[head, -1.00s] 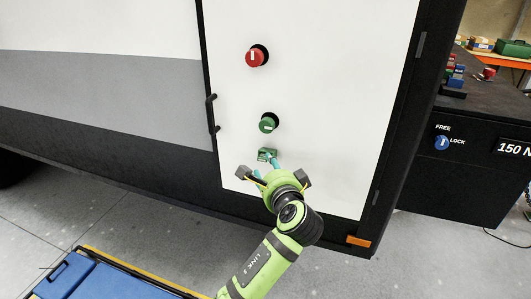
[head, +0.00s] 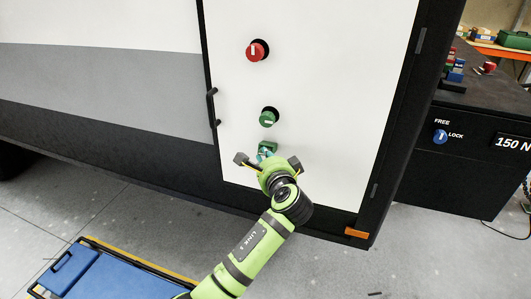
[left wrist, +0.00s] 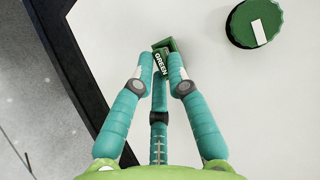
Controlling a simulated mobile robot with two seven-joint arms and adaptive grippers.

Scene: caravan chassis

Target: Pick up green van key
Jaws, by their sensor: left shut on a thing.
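The green van key (head: 266,148) is a small green block in front of the white door panel, below the green knob. In the left wrist view the key (left wrist: 162,57) shows the word "GREEN" and lies between my fingertips. My left gripper (head: 265,157) is shut on it; in the left wrist view its teal fingers (left wrist: 161,68) press on the key's sides. Part of the key is hidden behind the fingers. I cannot tell whether the key touches the panel. My right gripper is not in view.
The white door panel (head: 322,88) carries a red knob (head: 257,50) and a green knob (head: 268,117), also large in the left wrist view (left wrist: 254,22). A black handle (head: 213,108) is at its left edge. A blue-topped cart (head: 125,280) stands lower left. A dark workbench (head: 455,165) stands right.

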